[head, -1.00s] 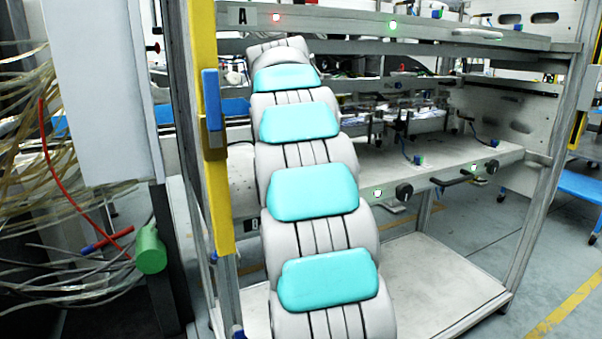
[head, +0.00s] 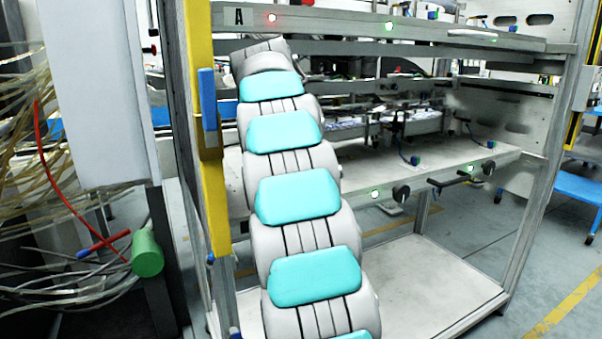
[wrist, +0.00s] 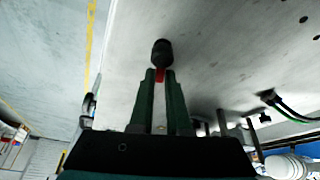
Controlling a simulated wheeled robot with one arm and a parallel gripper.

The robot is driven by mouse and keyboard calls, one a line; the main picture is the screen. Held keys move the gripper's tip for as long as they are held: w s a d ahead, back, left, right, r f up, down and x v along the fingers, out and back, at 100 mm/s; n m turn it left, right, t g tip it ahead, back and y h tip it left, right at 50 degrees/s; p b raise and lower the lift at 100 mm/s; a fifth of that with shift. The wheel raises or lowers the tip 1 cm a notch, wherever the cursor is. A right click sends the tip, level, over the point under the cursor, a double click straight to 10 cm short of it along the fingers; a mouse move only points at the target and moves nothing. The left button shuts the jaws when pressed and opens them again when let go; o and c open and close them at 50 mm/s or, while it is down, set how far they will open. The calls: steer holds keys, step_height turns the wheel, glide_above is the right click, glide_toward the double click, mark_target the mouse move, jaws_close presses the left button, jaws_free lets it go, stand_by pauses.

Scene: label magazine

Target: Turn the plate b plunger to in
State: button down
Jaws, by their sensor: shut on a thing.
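In the wrist view a black plunger knob (wrist: 162,52) with a red band just below it stands out against a pale metal surface. My gripper (wrist: 161,77) is shut there, with its two green fingers on either side of the red band and the black knob beyond the tips. In the head view my gripper is hidden behind my own arm. Plate B is the lower shelf (head: 445,164); its left end and letter are covered by my arm. I cannot tell from the head view which plunger I hold.
The upper plate, marked A (head: 238,17), has a red lamp (head: 271,18) and a green lamp (head: 389,27). A yellow post (head: 205,150) stands close left of my arm.

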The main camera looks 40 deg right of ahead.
steer(key=c, duration=0.9)
jaws_free()
